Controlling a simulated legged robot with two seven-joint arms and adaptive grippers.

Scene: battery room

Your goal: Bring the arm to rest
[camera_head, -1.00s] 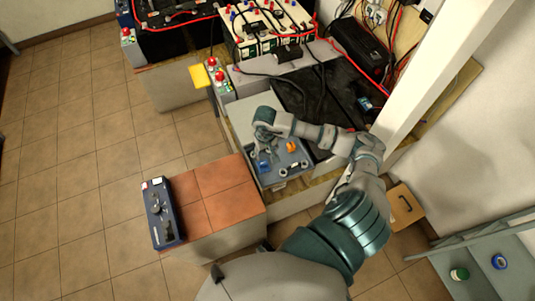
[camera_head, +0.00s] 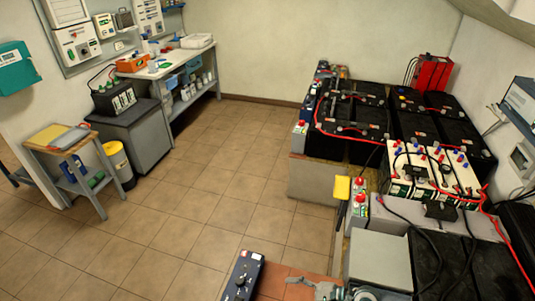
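Only a small part of my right arm shows, at the bottom edge right of centre. Its grey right gripper (camera_head: 308,284) is partly cut off by the frame, above the reddish-brown top of a low block (camera_head: 272,283). I cannot tell whether its fingers are open or shut, and I see nothing clearly held. My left gripper and arm are out of view. A dark blue box-shaped device (camera_head: 242,275) lies on the block's left edge, to the left of the gripper.
Battery banks (camera_head: 350,115) with cables fill the right side. A yellow-topped item (camera_head: 341,188) stands by their edge. A grey cabinet (camera_head: 135,135), a small table (camera_head: 62,150) and a workbench (camera_head: 185,58) line the left. The tiled floor (camera_head: 225,190) between is clear.

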